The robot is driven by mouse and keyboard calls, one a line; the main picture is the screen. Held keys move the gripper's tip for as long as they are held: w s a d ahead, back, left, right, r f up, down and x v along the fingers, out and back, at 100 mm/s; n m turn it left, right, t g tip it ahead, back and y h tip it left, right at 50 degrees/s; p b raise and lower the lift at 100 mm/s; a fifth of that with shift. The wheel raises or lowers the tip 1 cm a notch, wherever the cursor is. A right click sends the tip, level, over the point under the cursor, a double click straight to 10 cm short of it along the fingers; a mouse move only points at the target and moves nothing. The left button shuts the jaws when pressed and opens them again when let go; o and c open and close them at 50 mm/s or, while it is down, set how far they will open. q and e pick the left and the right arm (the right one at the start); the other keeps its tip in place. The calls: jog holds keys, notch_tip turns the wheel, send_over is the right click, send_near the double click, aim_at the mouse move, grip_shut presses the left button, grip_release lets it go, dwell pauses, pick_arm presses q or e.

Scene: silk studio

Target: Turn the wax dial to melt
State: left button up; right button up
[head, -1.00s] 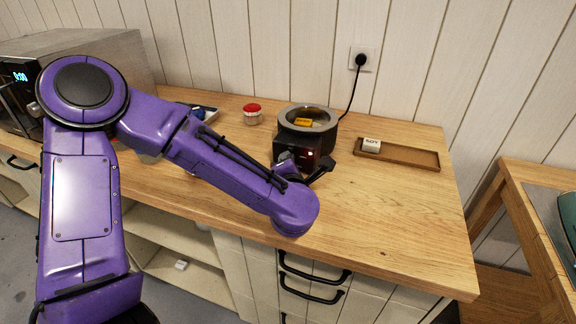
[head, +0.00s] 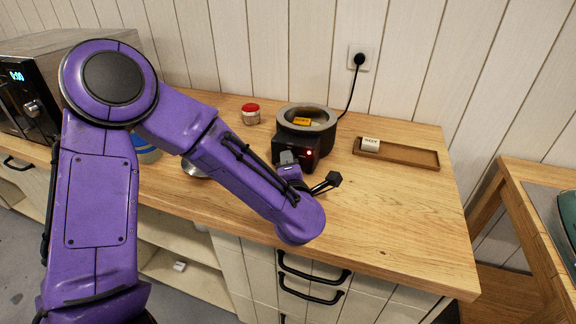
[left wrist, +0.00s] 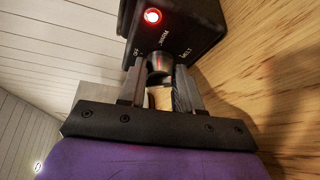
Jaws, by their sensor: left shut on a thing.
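The wax melter (head: 309,119) is a dark pot with a grey rim and a boxy black front, standing on the wooden counter. An orange-yellow piece lies in its pot. The wax dial (left wrist: 158,64) is a dark round knob on the front, with OFF, WARM and MELT lettered around it and a red light (left wrist: 152,16) lit above. My left gripper (left wrist: 158,78) is shut on the dial, one finger on each side. In the head view my left gripper (head: 288,160) is at the melter's front, and the dial is hidden. I cannot tell which label the dial points to. My right gripper is out of view.
A wooden tray (head: 412,158) with a small white SOY block (head: 370,145) lies right of the melter. A red-lidded jar (head: 251,114) stands to its left. A black cord runs to the wall socket (head: 362,58). The counter's front right is clear.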

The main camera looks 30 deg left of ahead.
pick_arm(q)
jog(key=o, duration=1)
jog(key=shift+o, duration=0.2)
jog(key=b+v, duration=0.1)
jog(key=v, duration=0.9)
jog(key=shift+s+d, duration=0.1)
jog(key=shift+s, duration=0.15)
